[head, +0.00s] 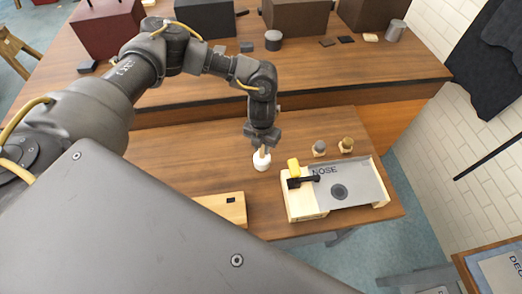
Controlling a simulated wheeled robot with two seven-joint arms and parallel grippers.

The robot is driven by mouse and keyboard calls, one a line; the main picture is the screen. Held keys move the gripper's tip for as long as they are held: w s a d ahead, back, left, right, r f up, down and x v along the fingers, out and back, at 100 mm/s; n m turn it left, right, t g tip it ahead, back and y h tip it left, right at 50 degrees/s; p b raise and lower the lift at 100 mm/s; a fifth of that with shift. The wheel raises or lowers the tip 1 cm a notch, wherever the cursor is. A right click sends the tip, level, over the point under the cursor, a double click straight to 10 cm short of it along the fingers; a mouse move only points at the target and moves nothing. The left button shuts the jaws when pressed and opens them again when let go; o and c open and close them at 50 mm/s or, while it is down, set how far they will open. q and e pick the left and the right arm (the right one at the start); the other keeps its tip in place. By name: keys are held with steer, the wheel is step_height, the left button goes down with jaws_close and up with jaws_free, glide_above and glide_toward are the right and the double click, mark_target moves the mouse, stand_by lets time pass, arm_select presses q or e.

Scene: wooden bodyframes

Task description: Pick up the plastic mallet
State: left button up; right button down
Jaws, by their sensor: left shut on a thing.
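The plastic mallet (262,162) shows as a small white head with a short tan handle rising from it, on or just above the wooden bench (190,165). I cannot tell whether the head touches the bench. My left gripper (263,147) comes down from above and is shut on the handle, hiding its upper part. My right gripper is not in view.
Right of the mallet is a pale wooden fixture with a grey plate (358,184) and a yellow and black tool (295,175). Two small knobs (319,148) (346,145) stand behind it. A wooden block (225,207) lies nearer. Several boxes (295,18) stand on the back bench.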

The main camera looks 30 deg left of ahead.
arm_select(q)
steer(key=s+d+r+b, duration=0.1)
steer(key=s+r+b, duration=0.3)
steer(key=s+r, duration=0.6)
steer(key=s, duration=0.4)
steer(key=shift+d+r, duration=0.3)
steer(key=shift+d, duration=0.05)
steer(key=w+n+b, duration=0.1)
steer(key=n+b, duration=0.1)
steer(key=n, duration=1)
steer(key=w+n+b, duration=0.2)
steer(key=n, duration=0.9)
steer(key=w+f+n+b, duration=0.1)
steer(key=n+b, duration=0.1)
steer(key=n, duration=1)
steer(key=shift+w+a+n+b, duration=0.25)
steer(key=shift+w+n+b, duration=0.05)
steer(key=shift+w, duration=0.05)
